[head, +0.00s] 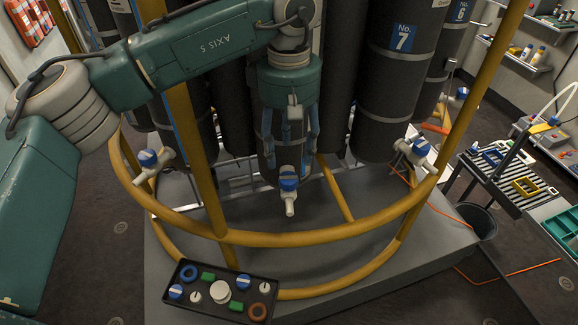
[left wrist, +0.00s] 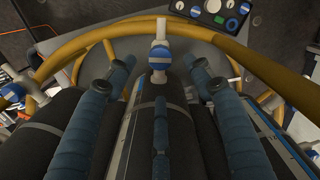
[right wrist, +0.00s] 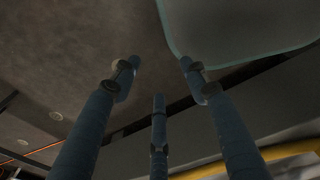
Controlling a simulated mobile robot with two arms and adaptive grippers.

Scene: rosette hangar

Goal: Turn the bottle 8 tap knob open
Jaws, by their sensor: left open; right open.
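A white tap with a blue, white-striped knob (head: 288,178) sits low on the dark middle bottle (head: 267,165), its spout pointing down. That bottle's number is hidden; the bottle to its right reads No. 7. My left gripper (head: 289,142) hangs just above the knob with its fingers spread and empty. In the left wrist view the knob (left wrist: 157,54) lies ahead, between the two outer fingertips of the left gripper (left wrist: 158,75), apart from them. My right gripper (right wrist: 159,75) is open and empty above dark floor, out of the head view.
A yellow ring rail (head: 285,235) and yellow posts surround the bottles. Similar taps stand at left (head: 148,158) and right (head: 418,147). A black tray (head: 240,278) with knobs, rings and small parts is at the rail's front. An orange cord (head: 505,273) lies at right.

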